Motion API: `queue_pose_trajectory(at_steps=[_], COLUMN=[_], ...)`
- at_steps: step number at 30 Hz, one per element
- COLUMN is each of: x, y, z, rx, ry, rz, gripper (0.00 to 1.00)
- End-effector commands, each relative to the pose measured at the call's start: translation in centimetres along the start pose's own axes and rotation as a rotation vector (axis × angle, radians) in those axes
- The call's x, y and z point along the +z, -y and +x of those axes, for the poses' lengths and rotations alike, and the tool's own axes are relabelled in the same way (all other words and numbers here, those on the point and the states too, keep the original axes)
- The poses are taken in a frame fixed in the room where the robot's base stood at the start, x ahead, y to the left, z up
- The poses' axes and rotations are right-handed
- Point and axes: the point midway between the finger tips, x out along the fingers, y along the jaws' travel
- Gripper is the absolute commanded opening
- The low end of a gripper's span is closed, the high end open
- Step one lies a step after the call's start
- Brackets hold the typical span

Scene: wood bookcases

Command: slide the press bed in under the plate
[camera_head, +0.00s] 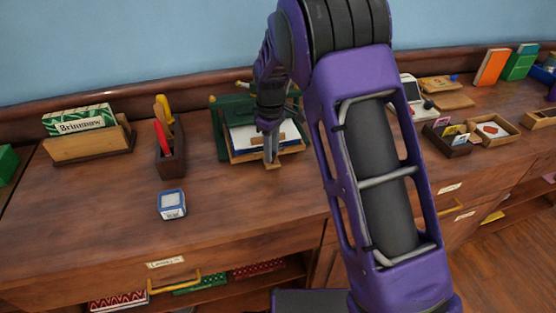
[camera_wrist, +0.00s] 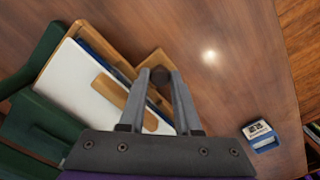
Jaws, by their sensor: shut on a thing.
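The green press (camera_head: 221,136) stands near the back of the wooden counter. Its wooden press bed (camera_head: 240,158) projects from the front, carrying a white sheet and a small wooden strip. The bed also shows in the wrist view (camera_wrist: 152,62), with the green press frame (camera_wrist: 40,122) at the left. The plate is hard to make out; my arm covers part of the press. My gripper (camera_head: 271,158) points down at the bed's front tab.
A blue-and-white box (camera_head: 172,204) sits on the counter front left of the press. A dark wooden holder (camera_head: 170,152) and a card rack (camera_head: 90,146) stand further left. Small trays (camera_head: 492,130) lie to the right. The counter directly before the bed looks clear.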

Motion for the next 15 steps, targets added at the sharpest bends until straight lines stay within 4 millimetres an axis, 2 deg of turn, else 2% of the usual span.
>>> queue_pose_trajectory(at_steps=[6, 15], x=[-2.8, -4.4], y=[-2.8, -4.4], z=[-0.2, -0.1], rx=[0.002, 0.002], ry=[-0.002, -0.002], rz=[0.000, 0.000], gripper=[0.00, 0.00])
